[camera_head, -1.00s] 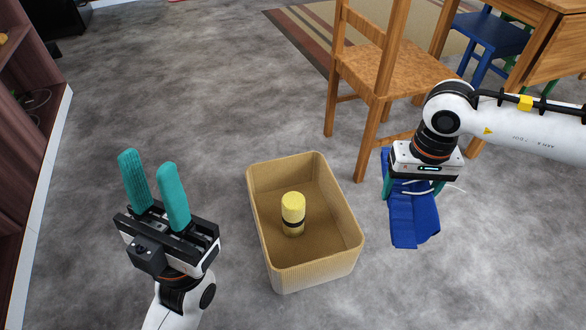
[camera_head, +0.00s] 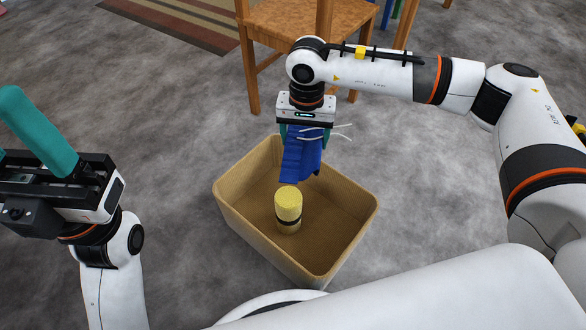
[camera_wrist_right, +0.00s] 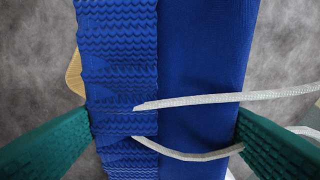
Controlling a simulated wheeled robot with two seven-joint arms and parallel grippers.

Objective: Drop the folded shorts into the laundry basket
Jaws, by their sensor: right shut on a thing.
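The folded shorts (camera_head: 301,158) are blue with white drawstrings. They hang from my right gripper (camera_head: 303,130), which is shut on them, and they fill most of the right wrist view (camera_wrist_right: 205,60) between two green fingers. In the head view the shorts overlap the far part of the laundry basket (camera_head: 240,222). The basket is a tan, open rectangular box on the floor; whether the shorts touch it cannot be told. Its far rim is partly hidden by the shorts. My left gripper (camera_head: 38,130) is open and empty at the left, apart from the basket.
A yellow cylinder with a dark band (camera_head: 288,208) stands inside the basket. A wooden chair (camera_head: 285,22) stands behind the basket. A striped rug (camera_head: 180,25) lies at the back left. Grey floor (camera_head: 165,110) is clear around the basket.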

